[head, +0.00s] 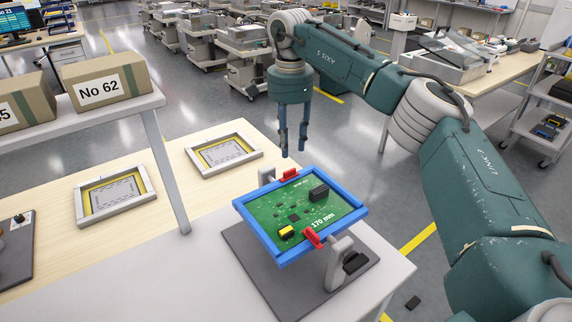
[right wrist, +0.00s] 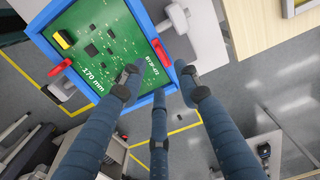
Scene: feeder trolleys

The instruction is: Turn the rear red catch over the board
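The green board (head: 300,215) sits in a blue frame (head: 262,243) held by a stand, tilted. The rear red catch (head: 289,174) lies along the frame's far edge; it also shows in the right wrist view (right wrist: 161,52). The front red catch (head: 312,237) lies across the frame's near edge, its inner end towards the board. My right gripper (head: 292,150) points down above and just behind the rear catch, apart from it. Its fingers are spread with nothing between them, as the right wrist view (right wrist: 160,82) shows. My left gripper is not in view.
The stand's grey base plate (head: 258,262) rests on the pale table, with a black knob (head: 355,262) at the right. Two grey-and-yellow frames (head: 115,195) lie to the left. A shelf bears cardboard boxes (head: 106,85). The air around my right gripper is clear.

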